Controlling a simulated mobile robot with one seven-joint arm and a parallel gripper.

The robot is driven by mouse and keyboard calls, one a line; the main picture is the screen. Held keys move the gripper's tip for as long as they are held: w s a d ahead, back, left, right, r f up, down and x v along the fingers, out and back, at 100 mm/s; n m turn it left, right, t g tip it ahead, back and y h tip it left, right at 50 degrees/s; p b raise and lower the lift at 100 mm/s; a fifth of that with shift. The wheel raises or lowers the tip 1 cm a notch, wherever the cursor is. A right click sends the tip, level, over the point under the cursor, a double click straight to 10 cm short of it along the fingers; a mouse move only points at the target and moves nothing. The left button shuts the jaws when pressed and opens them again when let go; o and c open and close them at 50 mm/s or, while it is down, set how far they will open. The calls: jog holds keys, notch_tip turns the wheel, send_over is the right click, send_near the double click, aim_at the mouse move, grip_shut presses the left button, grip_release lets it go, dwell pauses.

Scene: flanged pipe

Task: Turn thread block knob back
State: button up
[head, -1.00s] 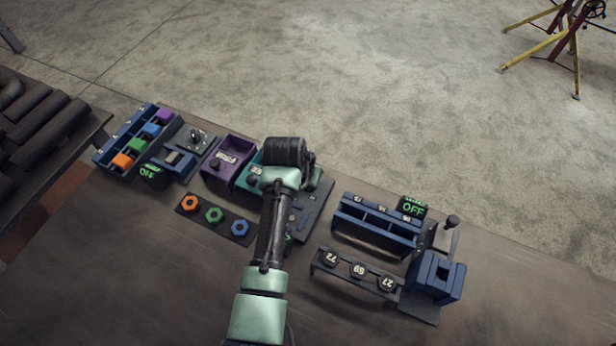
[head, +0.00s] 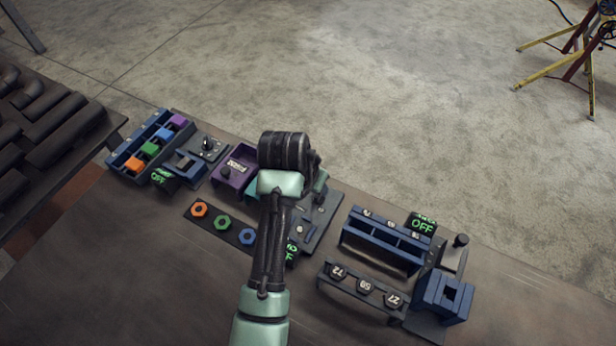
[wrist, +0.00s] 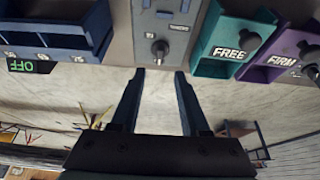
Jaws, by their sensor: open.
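A grey panel (wrist: 148,20) with a small unreadable label carries a dark round knob (wrist: 160,50), at the top middle of the wrist view. I take this for the thread block knob, but the label is too blurred to confirm it. My gripper (wrist: 160,74) is open and empty. Its two fingers point toward the knob, which appears between and just beyond the fingertips; no contact shows. In the head view the same panel (head: 325,218) is partly covered by my arm, and my fingers and the knob are hidden there.
A teal box marked FREE (wrist: 222,40) and a purple box marked FIRM (wrist: 285,50) stand beside the panel. A blue slotted rack (wrist: 50,35) with an OFF display (wrist: 30,67) is on the other side. A coloured nut strip (head: 222,222) lies left of my arm.

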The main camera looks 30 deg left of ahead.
jog(key=v, duration=0.5)
jog(key=shift+s+r, duration=0.1)
jog(key=shift+r, duration=0.3)
jog(key=w+d+r+t+y, duration=0.1)
jog(key=w+d+r+t, duration=0.2)
jog(key=r, duration=0.4)
jog(key=w+r+t, duration=0.3)
jog(key=w+r, duration=0.2)
jog(key=r, duration=0.1)
jog(key=w+d+r+t, duration=0.1)
jog(key=d+r+t, duration=0.2)
jog(key=r, duration=0.6)
jog(key=d+r+t, duration=0.3)
jog(key=r+t, duration=0.1)
jog(key=r, duration=0.6)
jog(key=s+d+r+t, duration=0.2)
jog(key=s+r+t, duration=0.1)
jog(key=s+r, duration=0.2)
jog(key=s+d+r+t, duration=0.3)
jog(key=s+r, duration=0.2)
jog(key=r, duration=0.5)
jog(key=s+d+r+t+h, duration=0.1)
jog(key=s+d+r+t, duration=0.1)
jog(key=s+r, duration=0.3)
notch_tip(320, 180, up, 3)
jog(key=shift+s+d+r+t, duration=0.1)
jog(key=shift+s+d+t, duration=0.15)
jog(key=shift+t, duration=0.65)
